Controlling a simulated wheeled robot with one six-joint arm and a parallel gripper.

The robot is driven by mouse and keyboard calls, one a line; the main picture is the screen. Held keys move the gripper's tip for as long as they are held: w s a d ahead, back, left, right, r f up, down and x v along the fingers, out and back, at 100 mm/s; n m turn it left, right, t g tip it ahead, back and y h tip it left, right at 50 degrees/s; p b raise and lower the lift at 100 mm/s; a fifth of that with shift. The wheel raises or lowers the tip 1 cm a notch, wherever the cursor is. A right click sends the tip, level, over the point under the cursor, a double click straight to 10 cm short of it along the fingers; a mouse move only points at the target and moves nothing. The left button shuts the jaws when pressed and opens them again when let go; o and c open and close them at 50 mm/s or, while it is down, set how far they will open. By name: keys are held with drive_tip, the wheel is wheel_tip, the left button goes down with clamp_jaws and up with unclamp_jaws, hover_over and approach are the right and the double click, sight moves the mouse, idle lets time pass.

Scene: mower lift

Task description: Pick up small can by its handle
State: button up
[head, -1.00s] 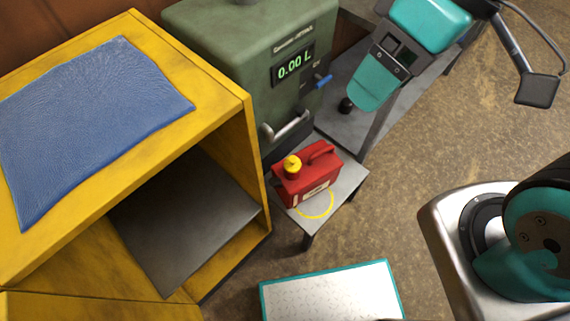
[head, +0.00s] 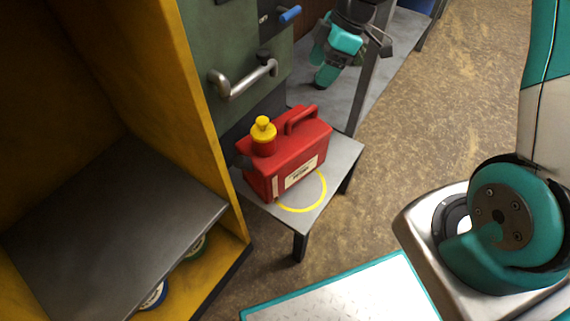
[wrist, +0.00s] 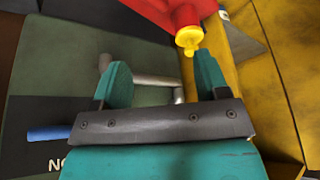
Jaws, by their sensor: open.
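The small red can (head: 290,150) stands upright on a small grey stand (head: 312,222), partly over a yellow ring marked on its top. It has a yellow cap (head: 263,128) at the left and a raised red handle (head: 301,119) on top. My gripper (head: 325,55) is in the upper part of the head view, beyond the can and apart from it. In the wrist view my gripper (wrist: 163,80) is open with nothing held, its two teal fingers spread. There the can (wrist: 172,12) shows only in part at the top edge, its cap pointing down; its handle is not visible.
A green dispenser (head: 235,115) with a metal bar handle (head: 243,78) and a blue lever stands behind the can. A yellow cabinet (head: 200,110) with a grey shelf is at left. A grey bench (head: 385,70) is behind. Brown floor (head: 440,110) lies open at right.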

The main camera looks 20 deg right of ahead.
drive_tip(key=b, duration=0.4)
approach(289, 122)
drive_tip(key=f, duration=0.3)
drive_tip(key=w+a+f, duration=0.1)
drive_tip(key=f, duration=0.1)
drive_tip(key=shift+b+x, duration=1.5)
drive_tip(key=shift+x, duration=1.55)
drive_tip(key=shift+w+r, duration=0.15)
drive_tip(key=shift+w, duration=0.05)
drive_tip(key=shift+c, duration=0.5)
clamp_jaws()
drive_tip(key=shift+w+a+r, duration=0.1)
drive_tip(key=shift+w, duration=0.05)
